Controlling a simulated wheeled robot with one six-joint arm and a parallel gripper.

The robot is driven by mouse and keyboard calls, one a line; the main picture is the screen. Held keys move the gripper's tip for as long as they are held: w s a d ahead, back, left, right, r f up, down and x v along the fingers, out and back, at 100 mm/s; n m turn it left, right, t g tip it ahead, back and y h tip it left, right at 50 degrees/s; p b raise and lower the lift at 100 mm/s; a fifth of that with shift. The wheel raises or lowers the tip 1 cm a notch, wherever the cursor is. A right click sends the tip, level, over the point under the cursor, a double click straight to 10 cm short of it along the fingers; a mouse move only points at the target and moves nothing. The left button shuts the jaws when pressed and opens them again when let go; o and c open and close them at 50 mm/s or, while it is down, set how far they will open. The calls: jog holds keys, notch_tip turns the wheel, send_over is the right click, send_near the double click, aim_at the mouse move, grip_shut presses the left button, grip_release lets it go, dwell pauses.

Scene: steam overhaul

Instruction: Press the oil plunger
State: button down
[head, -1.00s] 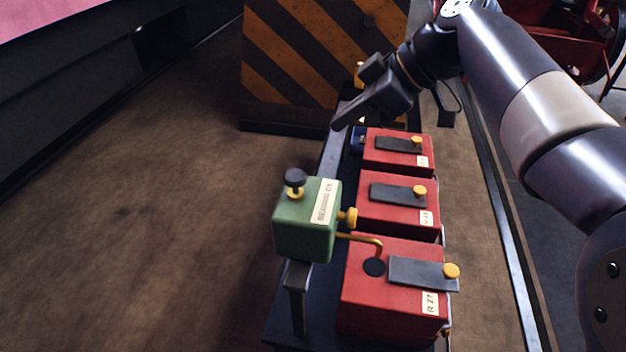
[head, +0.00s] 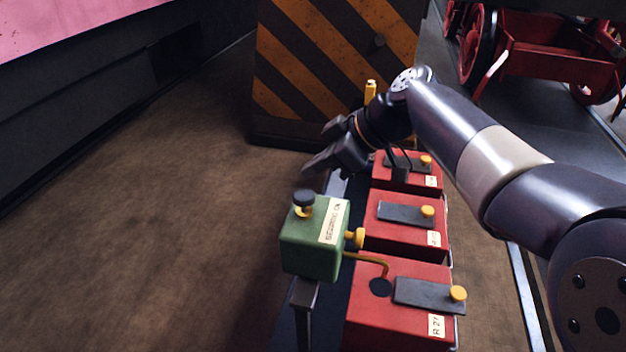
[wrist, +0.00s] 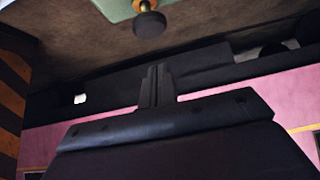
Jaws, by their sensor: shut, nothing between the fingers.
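The oil plunger (head: 303,198) is a dark round knob on a brass stem, on top of the green oil box (head: 313,249) with a paper label. It stands up from the box. The plunger also shows in the wrist view (wrist: 150,22), at the top, with a strip of the green box (wrist: 118,8) above it. My gripper (head: 308,170) is shut and empty. In the head view it appears just above the plunger, beyond the green box, with a gap between them. In the wrist view its shut fingers (wrist: 157,80) appear below the knob and apart from it.
Red boxes (head: 404,247) with grey lids and yellow knobs stand in a row to the right. A bent brass spout (head: 366,258) runs from the green box over the nearest red box's dark hole. A striped panel (head: 335,60) stands behind. The brown floor at left is clear.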

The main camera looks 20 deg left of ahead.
aim_at(314, 198)
jog(key=f, duration=0.4)
jog(key=shift+a+f+p, duration=0.25)
jog(key=shift+f+p, duration=0.05)
jog(key=shift+p, duration=0.05)
jog(key=shift+f, duration=0.1)
notch_tip(314, 198, down, 3)
jog(key=b, duration=0.4)
jog(key=shift+s, duration=0.1)
jog(key=shift+d, duration=0.1)
jog(key=s+b+v, duration=0.1)
jog(key=v, duration=1)
jog(key=shift+w+r, duration=0.35)
jog(key=shift+w, duration=0.15)
jog(key=shift+w, duration=0.1)
dwell(0.9)
